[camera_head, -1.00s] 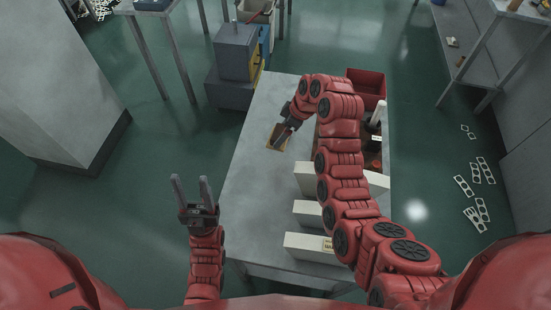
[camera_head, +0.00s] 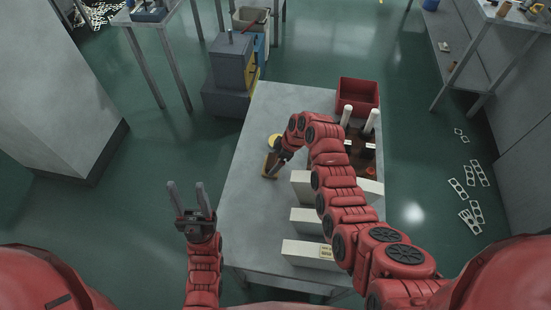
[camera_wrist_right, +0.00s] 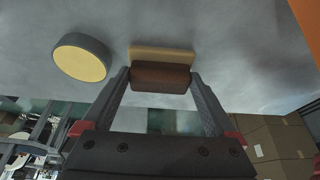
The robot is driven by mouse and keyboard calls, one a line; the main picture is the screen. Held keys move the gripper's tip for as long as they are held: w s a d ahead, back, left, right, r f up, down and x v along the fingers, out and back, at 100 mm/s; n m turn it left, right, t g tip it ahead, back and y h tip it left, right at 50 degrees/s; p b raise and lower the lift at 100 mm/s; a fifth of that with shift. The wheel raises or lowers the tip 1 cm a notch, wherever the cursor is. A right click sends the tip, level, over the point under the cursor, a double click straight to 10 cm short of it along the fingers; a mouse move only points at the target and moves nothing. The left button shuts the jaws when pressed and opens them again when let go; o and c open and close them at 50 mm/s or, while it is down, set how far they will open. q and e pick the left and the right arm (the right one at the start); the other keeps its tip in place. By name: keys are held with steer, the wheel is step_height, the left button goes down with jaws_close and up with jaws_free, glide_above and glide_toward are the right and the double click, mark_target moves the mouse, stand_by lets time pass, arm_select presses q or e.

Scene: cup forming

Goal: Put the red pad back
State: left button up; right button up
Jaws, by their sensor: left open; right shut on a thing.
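My right gripper (camera_wrist_right: 158,84) is shut on a pad (camera_wrist_right: 160,76), a reddish-brown block with a tan backing, held between its two fingers. In the head view the pad (camera_head: 268,165) is a small tan and brown shape over the left part of the grey table (camera_head: 250,215). I cannot tell whether it touches the table. A round tin with a yellow face (camera_wrist_right: 80,60) is beside the pad, apart from it; it also shows just beyond the gripper in the head view (camera_head: 275,140). My left gripper (camera_head: 188,200) is open and empty, left of the table.
A red bin (camera_head: 358,92) stands at the table's far right. White cylinders (camera_head: 369,122) and a dark rack are near it, partly behind my right arm. White blocks (camera_head: 308,253) line the right side. The table's left half is mostly clear.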

steer(key=shift+f+b, duration=0.15)
steer(key=shift+b, duration=0.15)
steer(key=o, duration=0.9)
steer(key=shift+o, duration=0.2)
